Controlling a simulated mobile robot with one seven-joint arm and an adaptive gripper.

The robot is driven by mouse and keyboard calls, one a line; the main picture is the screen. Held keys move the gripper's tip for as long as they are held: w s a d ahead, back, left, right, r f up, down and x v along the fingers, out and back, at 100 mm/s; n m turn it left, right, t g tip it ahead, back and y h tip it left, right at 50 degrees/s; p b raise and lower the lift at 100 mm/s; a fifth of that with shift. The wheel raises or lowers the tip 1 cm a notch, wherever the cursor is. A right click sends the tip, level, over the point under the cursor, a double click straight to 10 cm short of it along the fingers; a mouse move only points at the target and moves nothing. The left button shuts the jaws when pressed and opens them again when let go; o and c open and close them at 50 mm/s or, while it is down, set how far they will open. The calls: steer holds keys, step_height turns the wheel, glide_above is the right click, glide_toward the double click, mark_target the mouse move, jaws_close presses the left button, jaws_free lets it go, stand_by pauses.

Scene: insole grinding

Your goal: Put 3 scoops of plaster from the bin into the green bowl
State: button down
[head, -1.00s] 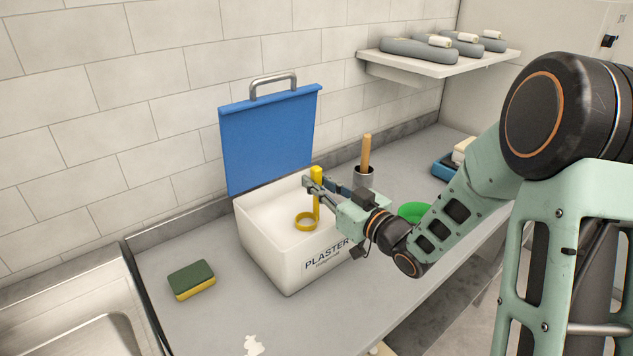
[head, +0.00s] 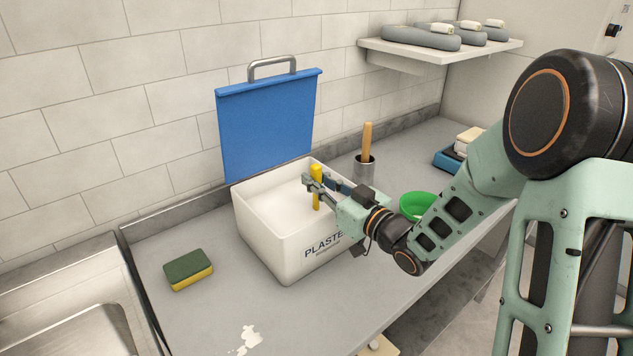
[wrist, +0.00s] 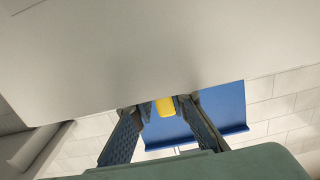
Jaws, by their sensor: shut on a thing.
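The white plaster bin (head: 275,250) stands on the counter with its blue lid (head: 268,125) raised. White plaster (head: 275,210) fills it. My gripper (head: 313,186) is over the bin, shut on the upright yellow handle of the scoop (head: 316,200). The scoop's ring-shaped cup does not show; it seems sunk in the plaster. In the wrist view, my gripper (wrist: 168,104) has the yellow handle (wrist: 165,107) between its fingers, with the lid (wrist: 225,108) behind. The green bowl (head: 418,203) sits right of the bin, partly hidden by my arm; its contents cannot be told.
A blue device (head: 446,160) is farther right. A green and yellow sponge (head: 188,270) lies left of the bin, near the sink (head: 85,325). A white spill (head: 245,340) marks the counter's front.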

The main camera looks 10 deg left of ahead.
steer(key=shift+r+p, duration=4.15)
steer(key=shift+r, duration=2.5)
steer(key=shift+d, duration=0.1)
